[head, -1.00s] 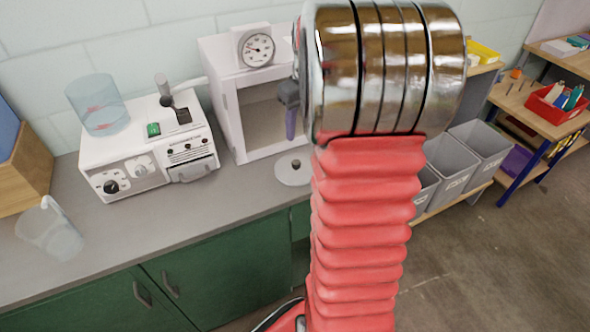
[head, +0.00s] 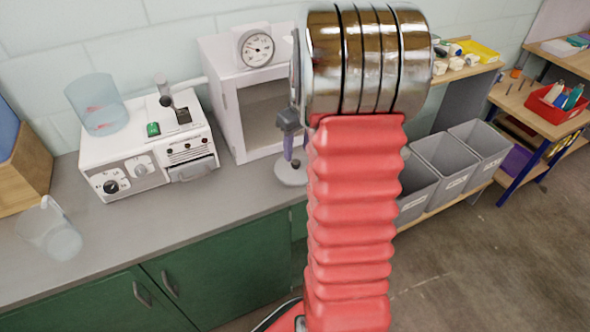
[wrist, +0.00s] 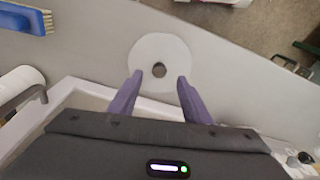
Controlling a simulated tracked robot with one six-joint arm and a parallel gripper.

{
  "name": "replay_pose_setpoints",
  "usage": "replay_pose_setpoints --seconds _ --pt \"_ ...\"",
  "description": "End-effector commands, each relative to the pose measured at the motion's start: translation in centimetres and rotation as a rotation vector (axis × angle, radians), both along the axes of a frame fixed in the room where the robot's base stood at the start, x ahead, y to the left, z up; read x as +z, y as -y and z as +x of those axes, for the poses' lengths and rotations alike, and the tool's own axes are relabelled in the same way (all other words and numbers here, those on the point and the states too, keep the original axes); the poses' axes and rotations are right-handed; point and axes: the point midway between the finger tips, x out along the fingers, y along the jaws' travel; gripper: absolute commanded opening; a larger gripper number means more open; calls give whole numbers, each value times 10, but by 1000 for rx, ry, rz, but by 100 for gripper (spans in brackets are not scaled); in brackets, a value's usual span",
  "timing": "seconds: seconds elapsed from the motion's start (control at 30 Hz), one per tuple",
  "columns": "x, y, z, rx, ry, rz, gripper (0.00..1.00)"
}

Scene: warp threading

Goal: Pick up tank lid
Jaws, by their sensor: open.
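The tank lid is a flat, pale round disc with a small dark knob at its centre. It lies on the grey counter, and in the wrist view the lid (wrist: 172,46) shows almost whole, just beyond my fingertips. In the head view the lid (head: 290,178) is partly hidden by my purple fingers. My gripper (wrist: 160,80) is open and empty, its two fingers spread to either side of the knob in the picture. In the head view my gripper (head: 292,160) appears just above the lid; the exact gap is unclear.
A white open-fronted cabinet (head: 230,108) with a dial gauge (head: 256,48) stands close behind the lid. A white machine (head: 130,165) and a clear beaker (head: 48,232) are further left. A blue brush (wrist: 25,18) shows in the wrist view. The counter's front edge is near.

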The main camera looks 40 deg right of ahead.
Motion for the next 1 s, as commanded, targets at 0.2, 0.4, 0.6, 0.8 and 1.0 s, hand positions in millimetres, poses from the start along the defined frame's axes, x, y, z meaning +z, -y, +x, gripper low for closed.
replay_pose_setpoints --seconds 0.2,0.4,0.6,0.8,1.0 --pt "-15 0 3 0 -3 2 44" --pt "-41 1 7 0 -3 2 44" --pt "-51 2 9 0 0 0 44" --pt "-51 2 9 -1 0 0 44" --pt "-51 2 9 -1 0 0 44"
